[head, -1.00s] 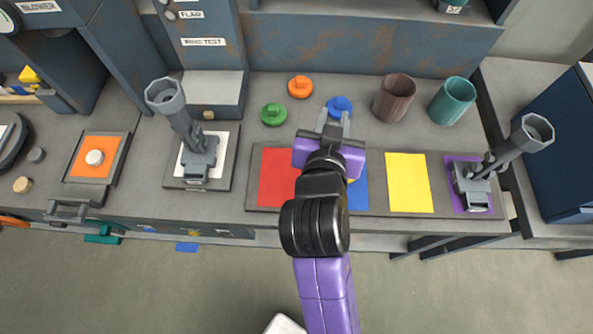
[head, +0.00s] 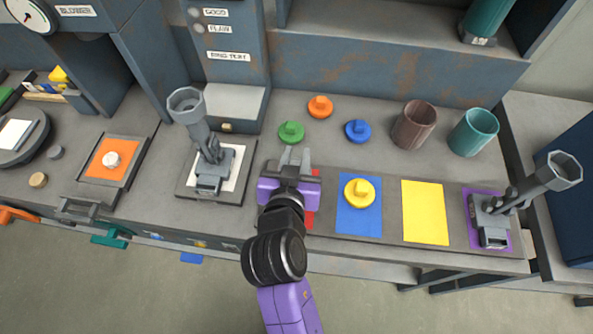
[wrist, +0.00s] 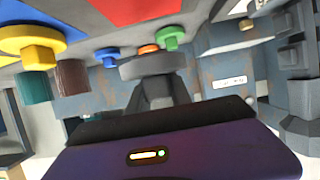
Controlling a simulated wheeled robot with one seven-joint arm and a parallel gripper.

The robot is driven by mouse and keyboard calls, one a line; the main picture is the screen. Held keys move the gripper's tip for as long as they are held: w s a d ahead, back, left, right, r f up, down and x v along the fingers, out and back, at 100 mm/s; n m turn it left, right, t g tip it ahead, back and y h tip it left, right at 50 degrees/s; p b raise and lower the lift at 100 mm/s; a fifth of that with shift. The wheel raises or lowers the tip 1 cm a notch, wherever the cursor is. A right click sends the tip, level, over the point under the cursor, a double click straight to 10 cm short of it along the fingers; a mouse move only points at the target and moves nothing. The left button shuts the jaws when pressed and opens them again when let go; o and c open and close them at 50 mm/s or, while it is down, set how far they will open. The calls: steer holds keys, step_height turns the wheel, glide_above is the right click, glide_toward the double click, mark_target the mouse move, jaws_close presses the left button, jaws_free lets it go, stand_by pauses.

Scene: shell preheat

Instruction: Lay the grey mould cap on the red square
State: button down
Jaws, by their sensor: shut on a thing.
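My gripper (head: 293,157) is at the far edge of the red square (head: 314,212), covering most of it in the head view. In the wrist view, my gripper (wrist: 160,92) is shut on the grey mould cap (wrist: 153,67), a grey disc between the fingertips. The cap is hard to make out in the head view. The red square also shows in the wrist view (wrist: 135,10), apart from the cap. I cannot tell the exact height of the cap above the board.
A yellow cap (head: 360,193) sits on the blue square (head: 358,222). Right of it, the yellow square (head: 425,212) is bare. Green (head: 291,132), blue (head: 358,131) and orange (head: 320,107) caps stand behind. A grey tool stand (head: 215,168) is close left of my gripper.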

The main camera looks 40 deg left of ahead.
steer(key=shift+f, duration=3.4)
steer(key=c, duration=1.2)
jaws_free()
steer(key=shift+f+b, duration=0.1)
steer(key=shift+b, duration=0.2)
steer(key=shift+o, duration=0.2)
steer(key=shift+r, duration=0.2)
steer(key=shift+s+d, duration=0.25)
steer(key=shift+s, duration=0.05)
steer(key=v, duration=1.1)
steer(key=shift+s+r+b, duration=0.1)
steer(key=shift+r+b, duration=0.05)
steer(key=shift+b, duration=0.15)
